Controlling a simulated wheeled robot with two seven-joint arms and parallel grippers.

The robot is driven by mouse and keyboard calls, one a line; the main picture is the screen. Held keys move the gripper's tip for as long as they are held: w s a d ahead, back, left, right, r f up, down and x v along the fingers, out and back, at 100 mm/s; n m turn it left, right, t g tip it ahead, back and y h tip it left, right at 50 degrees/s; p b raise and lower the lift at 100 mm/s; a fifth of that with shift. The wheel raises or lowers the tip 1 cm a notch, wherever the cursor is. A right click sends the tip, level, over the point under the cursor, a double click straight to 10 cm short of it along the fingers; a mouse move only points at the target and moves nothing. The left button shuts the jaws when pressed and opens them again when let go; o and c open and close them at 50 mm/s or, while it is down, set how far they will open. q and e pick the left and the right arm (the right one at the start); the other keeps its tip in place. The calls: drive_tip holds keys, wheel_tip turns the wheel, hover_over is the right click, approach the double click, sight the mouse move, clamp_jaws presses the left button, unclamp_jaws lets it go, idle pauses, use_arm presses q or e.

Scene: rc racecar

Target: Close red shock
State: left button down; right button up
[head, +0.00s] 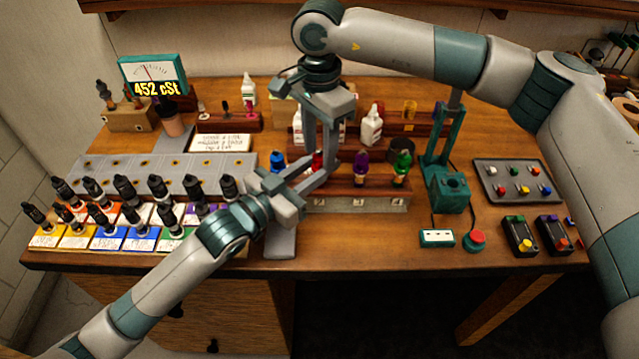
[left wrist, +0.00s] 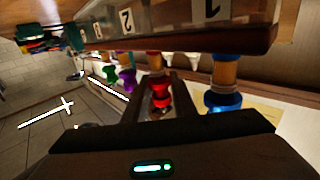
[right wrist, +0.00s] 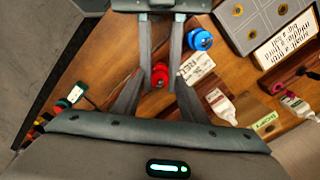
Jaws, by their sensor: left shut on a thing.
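The red shock (head: 317,160) stands upright in the wooden shock rack (head: 375,201), between the blue shock (head: 277,161) and the purple shock (head: 361,166). My left gripper (head: 318,176) is shut on the red shock from the front left. In the left wrist view its fingers flank the red shock (left wrist: 159,97). My right gripper (head: 325,150) points down from above the rack. In the right wrist view its fingers are spread around the red top (right wrist: 160,74) with gaps at both sides, and it looks empty. The fingers hide part of the shock in the head view.
The green shock (head: 402,167) stands farther right. Several dark-capped oil bottles (head: 125,190) fill the front left. White bottles (head: 372,125) stand behind the rack. A teal press (head: 447,185), a red button (head: 474,239) and a grey tray (head: 517,182) are on the right.

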drive_tip(key=shift+r, duration=0.1)
drive_tip(key=shift+r, duration=2.15)
drive_tip(key=shift+r, duration=0.1)
drive_tip(key=shift+c, duration=0.4)
drive_tip(key=n, duration=0.1)
drive_tip(key=r+n, duration=0.1)
drive_tip(key=n, duration=0.3)
drive_tip(key=shift+r, duration=0.35)
drive_tip(key=n, duration=0.1)
drive_tip(key=r+n, duration=0.1)
drive_tip(key=n, duration=0.3)
drive_tip(key=shift+r, duration=0.3)
drive_tip(key=shift+f, duration=4.05)
